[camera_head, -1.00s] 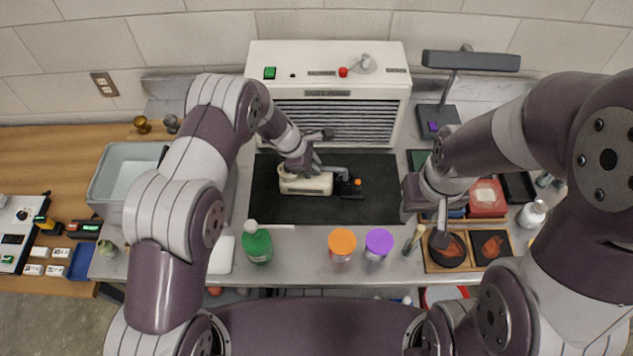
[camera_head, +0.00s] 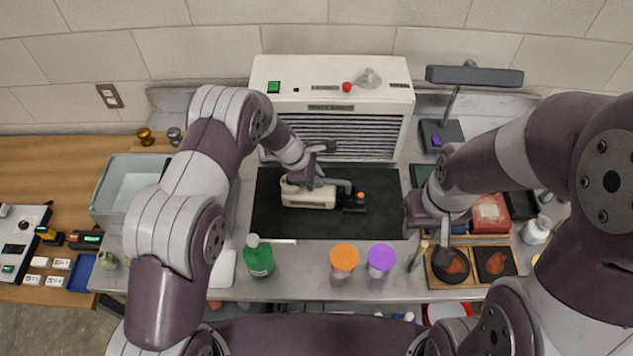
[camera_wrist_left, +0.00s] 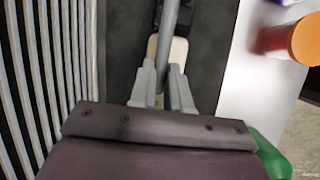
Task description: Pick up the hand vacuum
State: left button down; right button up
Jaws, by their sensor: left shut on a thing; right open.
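The hand vacuum (camera_head: 308,198) has a cream body, a grey handle and a dark nozzle end with an orange spot. It lies on the black mat (camera_head: 275,222) in front of the white vented unit. My left gripper (camera_head: 316,183) is over it, shut on its grey handle. In the left wrist view the fingers (camera_wrist_left: 162,88) close around the handle bar, with the cream body (camera_wrist_left: 178,50) partly hidden beneath. I cannot tell whether the vacuum is clear of the mat. My right gripper (camera_head: 440,245) is open at the right, above the small trays, and holds nothing.
The white vented unit (camera_head: 290,75) stands behind the mat. A green bottle (camera_head: 259,260), an orange-lidded jar (camera_head: 344,258) and a purple-lidded jar (camera_head: 381,258) stand along the front edge. A grey bin (camera_head: 105,205) is at left; a dark lamp (camera_head: 474,76) stands at back right.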

pick_arm(q)
jog(key=shift+r+b, duration=0.55)
jog(key=shift+r, duration=1.05)
jog(key=s+d+r+b, duration=0.3)
jog(key=s+d+r, duration=0.3)
jog(key=s, duration=0.4)
jog(key=shift+r, duration=0.7)
